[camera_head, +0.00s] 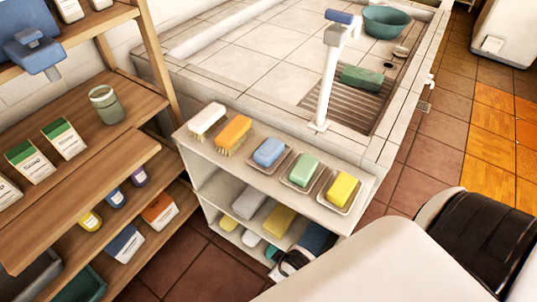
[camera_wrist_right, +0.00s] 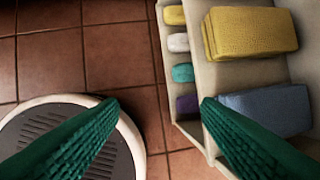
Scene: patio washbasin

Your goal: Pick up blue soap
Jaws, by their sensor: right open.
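The blue soap (camera_head: 269,152) is a light blue block. It lies in a shallow dish in the middle of the white shelf unit's top (camera_head: 231,158), between an orange brush and a green soap. My right gripper (camera_wrist_right: 160,102) is open and empty in the wrist view, its two green ridged fingers wide apart. It is beside the lower shelf, below the level of the soap. The blue soap on top is not in the wrist view. In the head view my right arm hides most of that gripper. My left gripper is in neither view.
The green soap (camera_head: 304,170) and yellow soap (camera_head: 342,189) lie in dishes to the right. The orange brush (camera_head: 234,132) and a white brush (camera_head: 207,119) are to the left. A yellow sponge (camera_wrist_right: 250,32) and a blue-grey sponge (camera_wrist_right: 270,109) lie on the lower shelf. A tap (camera_head: 327,80) stands behind.

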